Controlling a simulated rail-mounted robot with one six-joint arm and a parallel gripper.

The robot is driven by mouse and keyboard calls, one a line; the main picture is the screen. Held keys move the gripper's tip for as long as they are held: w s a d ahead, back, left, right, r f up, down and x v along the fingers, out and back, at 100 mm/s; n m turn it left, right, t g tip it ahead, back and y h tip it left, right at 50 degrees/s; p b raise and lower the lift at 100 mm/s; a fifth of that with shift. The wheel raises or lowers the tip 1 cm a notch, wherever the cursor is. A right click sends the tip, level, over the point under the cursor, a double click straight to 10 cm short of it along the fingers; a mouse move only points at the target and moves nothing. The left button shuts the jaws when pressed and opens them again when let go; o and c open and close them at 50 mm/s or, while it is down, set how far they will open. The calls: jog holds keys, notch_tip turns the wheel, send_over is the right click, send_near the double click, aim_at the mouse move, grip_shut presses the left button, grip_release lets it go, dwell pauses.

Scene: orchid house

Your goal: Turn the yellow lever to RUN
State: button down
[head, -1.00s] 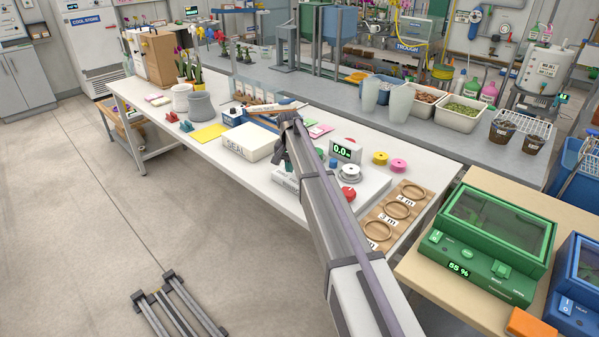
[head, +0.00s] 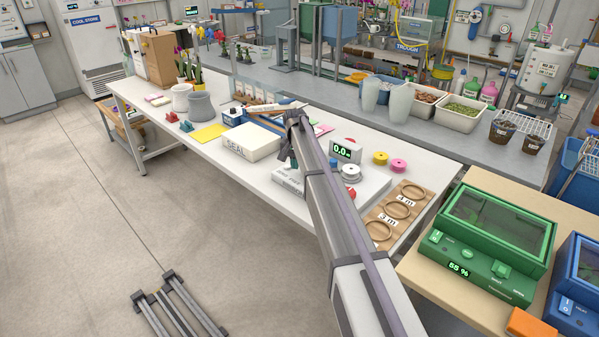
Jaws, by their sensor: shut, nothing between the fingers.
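I cannot make out a yellow lever in the head view; my arm hides part of the bench around the machine. A flat pale machine base (head: 375,187) lies on the white bench, with a grey box showing a green 0.0 readout (head: 346,151), a white round spool and a red knob (head: 349,193). My arm reaches over this base from the lower right. My gripper (head: 293,163) points down at its left end, small and partly hidden by my wrist. It looks shut and empty. Whether it touches anything cannot be told.
A white SEAL box (head: 252,142) stands just left of my gripper. Yellow (head: 380,158) and pink (head: 398,165) spools and a brown board with rings (head: 384,228) lie to the right. A green machine (head: 487,240) stands at the lower right. The bench's front edge is close.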

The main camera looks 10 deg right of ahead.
jog(key=shift+w+d, duration=0.3)
jog(key=shift+d, duration=1.6)
jog(key=shift+w, duration=0.1)
jog(key=shift+w+a, duration=0.3)
jog(key=shift+w, duration=0.15)
notch_tip(320, 180, up, 8)
jog(key=p, duration=0.8)
